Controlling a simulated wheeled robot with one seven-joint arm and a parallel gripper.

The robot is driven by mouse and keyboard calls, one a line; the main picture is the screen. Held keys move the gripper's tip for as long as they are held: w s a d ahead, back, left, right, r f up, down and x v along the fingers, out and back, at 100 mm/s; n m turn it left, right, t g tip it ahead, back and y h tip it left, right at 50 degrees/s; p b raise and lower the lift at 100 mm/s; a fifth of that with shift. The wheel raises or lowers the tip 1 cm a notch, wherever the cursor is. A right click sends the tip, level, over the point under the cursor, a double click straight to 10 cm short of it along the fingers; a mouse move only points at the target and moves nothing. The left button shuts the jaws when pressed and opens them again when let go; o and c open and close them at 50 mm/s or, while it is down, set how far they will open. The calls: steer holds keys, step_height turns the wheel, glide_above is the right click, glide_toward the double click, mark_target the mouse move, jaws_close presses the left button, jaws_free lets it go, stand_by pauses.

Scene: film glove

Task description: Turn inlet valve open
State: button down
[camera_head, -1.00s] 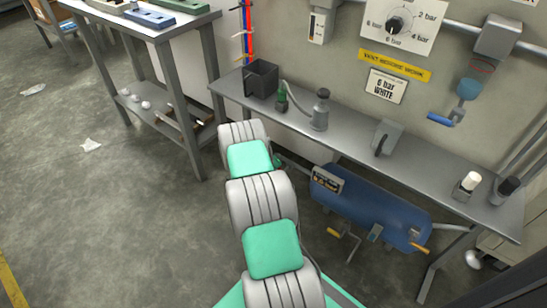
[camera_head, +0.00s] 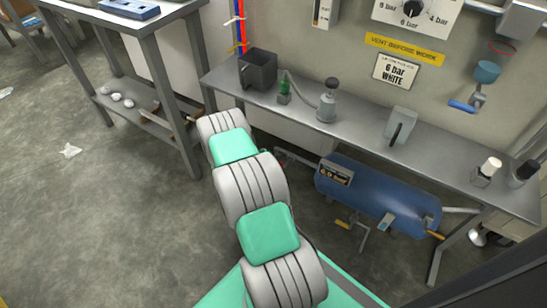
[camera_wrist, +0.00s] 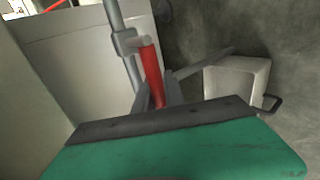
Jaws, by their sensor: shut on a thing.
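In the wrist view a red lever (camera_wrist: 151,66) stands beside a grey vertical pipe (camera_wrist: 118,30), joined to it by a grey fitting. I take this to be the inlet valve's handle; no label shows. My gripper (camera_wrist: 158,88) is shut on the red lever, with one grey finger on each side of it. The green gripper body fills the bottom of the wrist view. In the head view my arm's grey and green links hide the gripper and the lever.
A grey bench (camera_head: 357,134) along the wall holds a black bin (camera_head: 258,70) and small fittings. A blue tank (camera_head: 372,192) lies below it. A blue-handled valve (camera_head: 463,106) is on the wall. A workbench (camera_head: 163,22) stands left. A pale box (camera_wrist: 237,78) is right of the lever.

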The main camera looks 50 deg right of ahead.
stand_by(0.3)
steer(key=c, duration=1.4)
jaws_free()
steer(key=p+v, duration=0.3)
steer(key=v, duration=0.4)
steer(key=shift+a, duration=0.35)
steer(key=shift+s+r, duration=0.1)
steer(key=shift+r, duration=0.1)
